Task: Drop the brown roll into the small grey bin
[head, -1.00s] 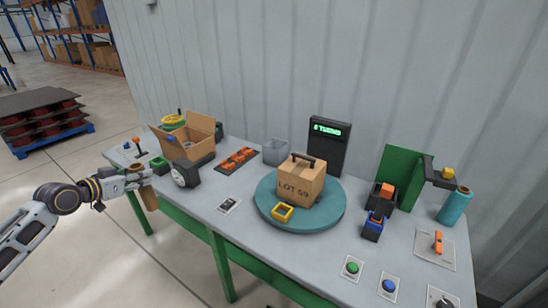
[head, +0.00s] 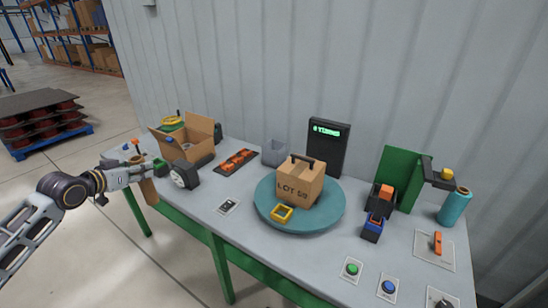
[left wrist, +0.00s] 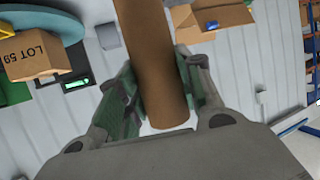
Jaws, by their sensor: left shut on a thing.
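My left gripper (head: 143,172) is shut on the brown roll (head: 149,191) at the table's left end. The roll is a plain brown tube that hangs down past the fingers in the head view. In the left wrist view the roll (left wrist: 155,65) lies between the green-padded fingers (left wrist: 160,95). The small grey bin (head: 273,154) stands at the back of the table, left of the dark display, well to the right of my gripper. It also shows in the left wrist view (left wrist: 108,37). My right gripper is not in view.
An open cardboard box (head: 191,140) and a black device with a round face (head: 185,175) stand between gripper and bin, with a dark strip of orange parts (head: 237,161). A LOT 59 carton (head: 301,182) sits on the teal turntable (head: 320,219) right of the bin.

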